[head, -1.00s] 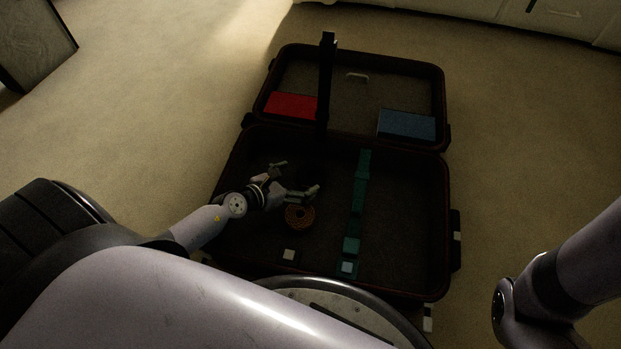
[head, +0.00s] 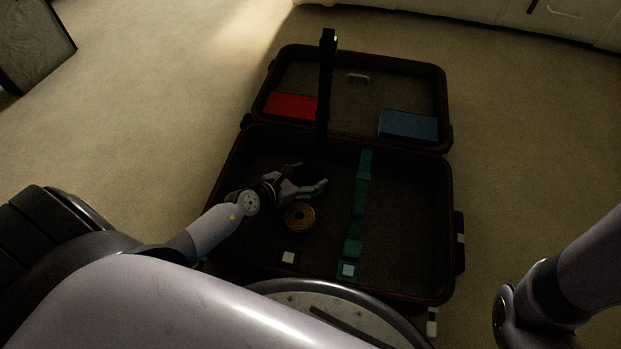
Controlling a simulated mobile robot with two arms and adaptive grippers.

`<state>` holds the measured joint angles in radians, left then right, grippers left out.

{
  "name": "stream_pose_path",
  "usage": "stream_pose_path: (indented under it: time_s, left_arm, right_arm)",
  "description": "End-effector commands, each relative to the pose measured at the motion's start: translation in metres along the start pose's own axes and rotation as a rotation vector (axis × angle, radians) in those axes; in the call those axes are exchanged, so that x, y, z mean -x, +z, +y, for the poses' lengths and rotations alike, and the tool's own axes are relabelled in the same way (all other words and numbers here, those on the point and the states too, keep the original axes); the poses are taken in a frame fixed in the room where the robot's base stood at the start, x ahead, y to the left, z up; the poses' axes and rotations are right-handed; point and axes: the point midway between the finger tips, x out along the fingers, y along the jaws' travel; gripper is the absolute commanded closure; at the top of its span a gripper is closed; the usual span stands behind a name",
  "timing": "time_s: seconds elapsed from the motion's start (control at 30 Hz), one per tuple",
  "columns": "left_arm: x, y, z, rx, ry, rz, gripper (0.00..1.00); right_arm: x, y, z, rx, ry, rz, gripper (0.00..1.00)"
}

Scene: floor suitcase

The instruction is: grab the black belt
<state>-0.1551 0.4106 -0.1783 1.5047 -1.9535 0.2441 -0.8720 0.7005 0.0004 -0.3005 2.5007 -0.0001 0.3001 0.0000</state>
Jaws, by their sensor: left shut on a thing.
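The black belt (head: 326,85) shows as a long dark strip running from beyond the lid's far edge down past the hinge side. Its lower part is lost in the dark near my gripper. A pale square buckle (head: 288,257) on a dark piece lies at the near left of the suitcase and may belong to it. My left gripper (head: 312,174) is low over the left part of the suitcase base, shut on the black belt, which is hard to make out between the fingers. My right arm comes in at the right edge; its gripper is out of view.
The open suitcase (head: 455,200) lies on the carpet. A coiled brown belt (head: 299,217) sits just below my left gripper. A green belt (head: 361,195) lies to its right. A red box (head: 289,106) and a blue box (head: 408,124) lie in the lid. The base's right side is clear.

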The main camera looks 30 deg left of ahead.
Motion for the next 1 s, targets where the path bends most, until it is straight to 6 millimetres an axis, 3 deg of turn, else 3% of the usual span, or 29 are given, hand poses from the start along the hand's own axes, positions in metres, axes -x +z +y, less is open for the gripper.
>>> stream_pose_path:
  time_s: [0.37,0.73,1.0]
  left_arm:
    - [0.000,0.000,0.000,-0.001,0.000,0.000,0.65]
    - [0.002,0.005,0.000,-0.001,0.001,-0.001,0.65]
    - [0.015,0.032,0.000,0.000,0.001,-0.001,0.65]
  right_arm:
    - [0.000,0.000,0.000,0.000,0.000,-0.001,0.82]
    - [-0.004,0.002,0.001,0.001,0.000,-0.001,0.82]
    - [-0.030,0.011,0.007,0.001,0.000,-0.002,0.82]
